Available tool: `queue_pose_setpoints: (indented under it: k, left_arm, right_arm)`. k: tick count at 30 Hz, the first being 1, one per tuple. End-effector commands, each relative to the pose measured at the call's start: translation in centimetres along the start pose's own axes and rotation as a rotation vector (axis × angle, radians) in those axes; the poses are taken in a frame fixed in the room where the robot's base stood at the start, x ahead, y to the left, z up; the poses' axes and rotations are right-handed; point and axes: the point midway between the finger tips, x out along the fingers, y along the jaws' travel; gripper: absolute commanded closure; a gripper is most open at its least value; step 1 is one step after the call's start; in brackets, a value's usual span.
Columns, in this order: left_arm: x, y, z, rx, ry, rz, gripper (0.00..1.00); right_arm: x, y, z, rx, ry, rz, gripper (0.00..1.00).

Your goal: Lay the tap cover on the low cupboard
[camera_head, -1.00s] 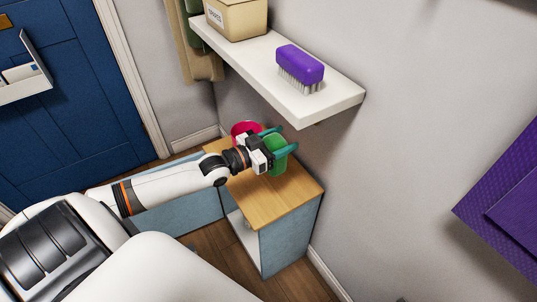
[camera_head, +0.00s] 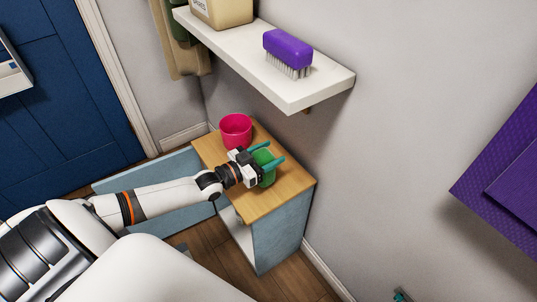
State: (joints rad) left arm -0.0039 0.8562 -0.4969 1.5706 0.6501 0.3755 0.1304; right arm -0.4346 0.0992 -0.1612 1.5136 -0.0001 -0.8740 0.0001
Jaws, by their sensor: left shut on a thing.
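The low cupboard (camera_head: 249,207) has a wooden top and blue-grey sides and stands against the wall. My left gripper (camera_head: 277,151), with teal fingers, is over the right-middle part of the top. It is shut on a green thing, which I take to be the tap cover (camera_head: 267,178). The cover is at or just above the wooden top; I cannot tell whether it touches. The fingers and wrist hide part of it. A small teal tip at the bottom edge looks like my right gripper (camera_head: 400,296), mostly out of view.
A pink pot (camera_head: 236,132) stands on the cupboard's far end, behind my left gripper. A white shelf (camera_head: 290,95) with a purple brush (camera_head: 288,49) and a tan box (camera_head: 222,12) juts out above. The near part of the cupboard top is clear.

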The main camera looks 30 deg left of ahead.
Motion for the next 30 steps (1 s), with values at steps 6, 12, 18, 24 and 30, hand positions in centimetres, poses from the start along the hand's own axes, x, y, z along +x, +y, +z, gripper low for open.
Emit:
queue_pose_setpoints:
  k: [6,12,18,24,30]
  left_arm:
    - [0.0,0.0,-0.2,0.0,-0.001,0.0,0.64]
    - [0.0,0.0,-0.2,0.0,0.0,0.0,0.18]
    - [0.0,0.0,-0.2,0.0,0.0,0.0,0.18]
    - [-0.9,0.0,0.0,-0.001,0.004,0.0,0.18]
    - [-4.9,-0.1,0.0,-0.001,0.007,0.0,0.18]
  right_arm:
    - [-0.3,0.0,0.4,0.0,-0.004,0.0,1.0]
    - [-0.4,-0.1,0.4,0.0,-0.004,-0.001,1.0]
    - [-0.4,-0.1,0.4,0.001,-0.004,-0.001,1.0]
    - [-0.1,-0.1,0.1,0.0,-0.007,-0.001,1.0]
    - [1.7,0.2,-2.1,-0.004,0.018,0.003,1.0]
